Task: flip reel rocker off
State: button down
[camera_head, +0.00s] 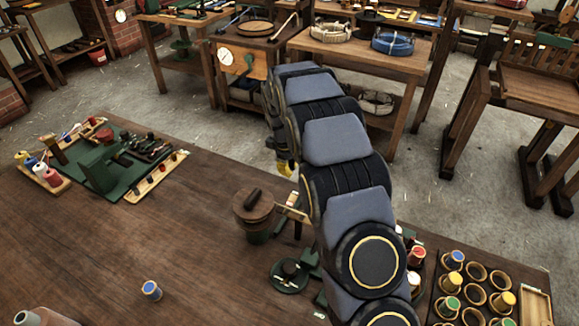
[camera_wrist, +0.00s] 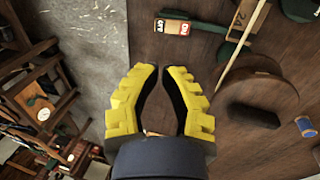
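My gripper (camera_wrist: 161,70) shows in the wrist view as two yellow-ribbed fingers with dark inner pads. Their tips are nearly together, with only a thin gap and nothing held. In the head view, a yellow fingertip (camera_head: 285,169) shows beside my arm, which hides the rest. A small switch block with a red-and-white label (camera_wrist: 172,27), apparently the reel rocker, lies beyond the fingertips at the top of the wrist view, apart from them. I cannot tell which way it is tipped. A round wooden lid with a dark handle (camera_wrist: 252,112) is right of the fingers.
In the head view, a green fixture with small trays (camera_head: 98,168) stands at the left of the bench. A blue-topped spool (camera_head: 151,290) lies at the front. A rack of spools (camera_head: 478,288) is at the right. The bench middle is clear.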

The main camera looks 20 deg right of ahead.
aim_at(293, 193)
jog(key=x, duration=1)
jog(key=shift+f, duration=0.3)
jog(key=shift+w+d+f, duration=0.15)
jog(key=shift+w+f+g+y, duration=0.1)
jog(key=shift+f+g+y, duration=0.25)
jog(key=shift+g+y, duration=0.05)
jog(key=shift+s+a+r, duration=0.3)
jog(key=shift+s+a, duration=0.2)
jog(key=shift+s, duration=0.15)
notch_tip(293, 193, up, 14)
jog(key=s+a, duration=0.2)
jog(key=shift+f, duration=0.15)
